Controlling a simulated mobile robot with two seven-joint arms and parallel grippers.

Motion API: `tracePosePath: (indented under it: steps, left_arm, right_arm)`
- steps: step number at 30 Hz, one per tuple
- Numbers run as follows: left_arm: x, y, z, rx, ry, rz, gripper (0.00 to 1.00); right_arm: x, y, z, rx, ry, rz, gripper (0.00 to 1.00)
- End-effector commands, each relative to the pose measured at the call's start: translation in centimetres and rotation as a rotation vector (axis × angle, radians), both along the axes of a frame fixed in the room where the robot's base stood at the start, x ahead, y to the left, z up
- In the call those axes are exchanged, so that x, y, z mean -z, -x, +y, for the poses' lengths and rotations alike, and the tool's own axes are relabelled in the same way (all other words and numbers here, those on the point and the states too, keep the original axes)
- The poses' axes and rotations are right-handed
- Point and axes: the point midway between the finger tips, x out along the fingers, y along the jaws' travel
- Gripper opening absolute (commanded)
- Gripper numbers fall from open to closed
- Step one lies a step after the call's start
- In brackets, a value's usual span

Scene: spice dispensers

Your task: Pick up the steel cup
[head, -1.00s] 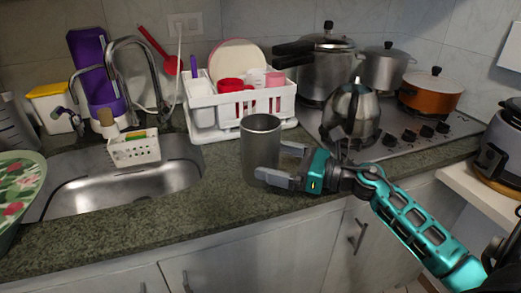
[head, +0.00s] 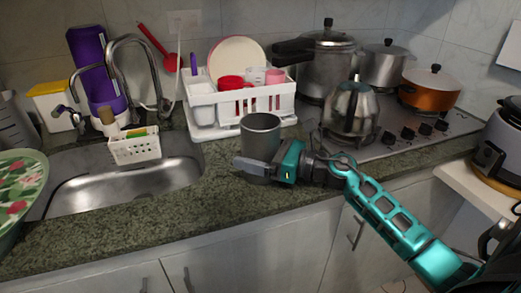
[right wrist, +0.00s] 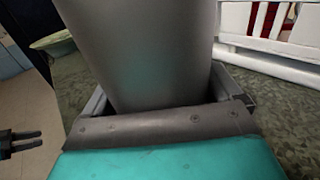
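The steel cup (head: 261,132) is a plain grey cylinder, standing upright on the dark green stone counter in front of the dish rack. My right gripper (head: 252,158) reaches it from the right, with one finger across the cup's near side, low down; the other finger is hidden behind the cup. In the right wrist view the cup (right wrist: 155,45) stands between the two spread fingers, close to the palm, with a small gap showing at the right finger. The gripper is open around the cup.
Behind the cup is a white dish rack (head: 205,128) with red cups and a plate. A steel kettle (head: 350,108) and pots stand on the stove to the right. The sink (head: 120,185) lies to the left. The counter (head: 190,215) left of the cup is clear.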

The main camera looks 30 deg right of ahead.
Motion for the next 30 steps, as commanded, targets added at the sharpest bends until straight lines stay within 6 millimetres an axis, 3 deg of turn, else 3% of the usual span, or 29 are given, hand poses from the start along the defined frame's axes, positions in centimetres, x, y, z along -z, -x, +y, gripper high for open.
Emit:
tracePosePath:
  steps: [7, 20, 30]
  left_arm:
    - [0.0, 0.0, -0.1, 0.002, 0.001, 0.002, 0.43]
    - [-0.1, 0.0, -0.1, 0.003, 0.001, 0.001, 0.43]
    - [-0.9, -0.1, -0.1, 0.002, 0.001, -0.004, 0.43]
  right_arm:
    - [0.0, 0.0, 0.0, 0.000, 0.001, -0.001, 0.50]
    - [-0.6, 0.0, 0.0, 0.000, 0.000, -0.003, 0.50]
    - [-3.3, 0.0, 0.0, -0.001, 0.003, -0.004, 0.50]
